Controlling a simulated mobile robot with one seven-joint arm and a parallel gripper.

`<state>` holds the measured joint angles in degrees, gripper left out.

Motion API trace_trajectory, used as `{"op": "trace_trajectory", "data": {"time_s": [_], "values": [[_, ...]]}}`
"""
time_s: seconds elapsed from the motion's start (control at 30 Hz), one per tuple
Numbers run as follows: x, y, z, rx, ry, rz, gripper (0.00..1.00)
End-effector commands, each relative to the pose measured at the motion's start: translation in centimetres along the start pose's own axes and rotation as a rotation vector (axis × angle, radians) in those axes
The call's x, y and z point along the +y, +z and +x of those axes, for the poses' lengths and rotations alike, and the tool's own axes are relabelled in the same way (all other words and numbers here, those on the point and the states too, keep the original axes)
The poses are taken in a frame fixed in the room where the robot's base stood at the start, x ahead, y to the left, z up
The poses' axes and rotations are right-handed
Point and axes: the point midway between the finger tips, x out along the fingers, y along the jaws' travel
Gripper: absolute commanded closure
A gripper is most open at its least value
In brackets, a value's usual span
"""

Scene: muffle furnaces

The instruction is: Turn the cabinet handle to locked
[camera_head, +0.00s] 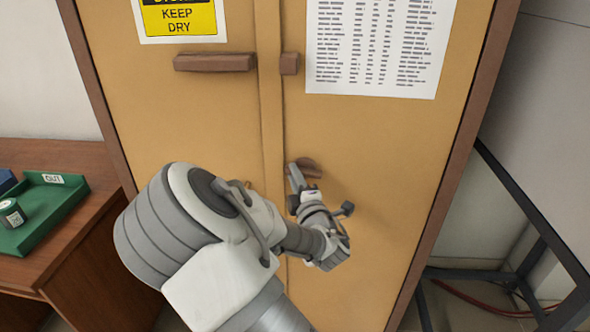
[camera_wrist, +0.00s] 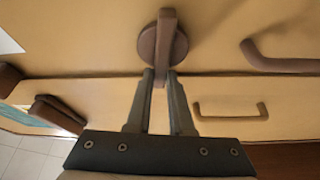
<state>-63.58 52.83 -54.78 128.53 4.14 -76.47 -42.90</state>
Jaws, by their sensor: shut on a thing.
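The tan cabinet (camera_head: 215,120) fills the middle of the head view, with two doors meeting at a vertical seam. Its brown turning handle (camera_head: 310,167) is on the right door beside the seam, partly hidden by my gripper (camera_head: 296,180). In the wrist view the handle (camera_wrist: 177,48) has a round base, with a straight lever across it. My gripper (camera_wrist: 161,78) has one finger on each side of the lever's lower end and is shut on it. The lever points from the base toward the gripper palm. Its angle on the door is hard to read in the head view.
A brown bar (camera_head: 214,62) and small block (camera_head: 290,64) sit higher on the doors. A wooden desk (camera_head: 60,220) with a green tray (camera_head: 60,218) stands at left. A dark metal frame (camera_head: 535,215) stands at right. The wrist view shows a bracket-shaped pull (camera_wrist: 230,115).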

Motion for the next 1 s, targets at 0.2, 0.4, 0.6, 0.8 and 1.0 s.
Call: {"op": "trace_trajectory", "data": {"time_s": [0.2,0.4,0.6,0.8,1.0], "values": [[-0.04,0.02,0.00,-0.001,-0.039,-0.095,1.00],[-0.21,0.02,0.00,0.000,-0.056,-0.136,1.00],[-0.29,0.04,0.00,0.000,-0.060,-0.148,1.00],[-0.31,0.05,-0.01,0.000,-0.061,-0.148,1.00],[-0.32,0.05,-0.01,-0.001,-0.061,-0.147,0.58]]}}
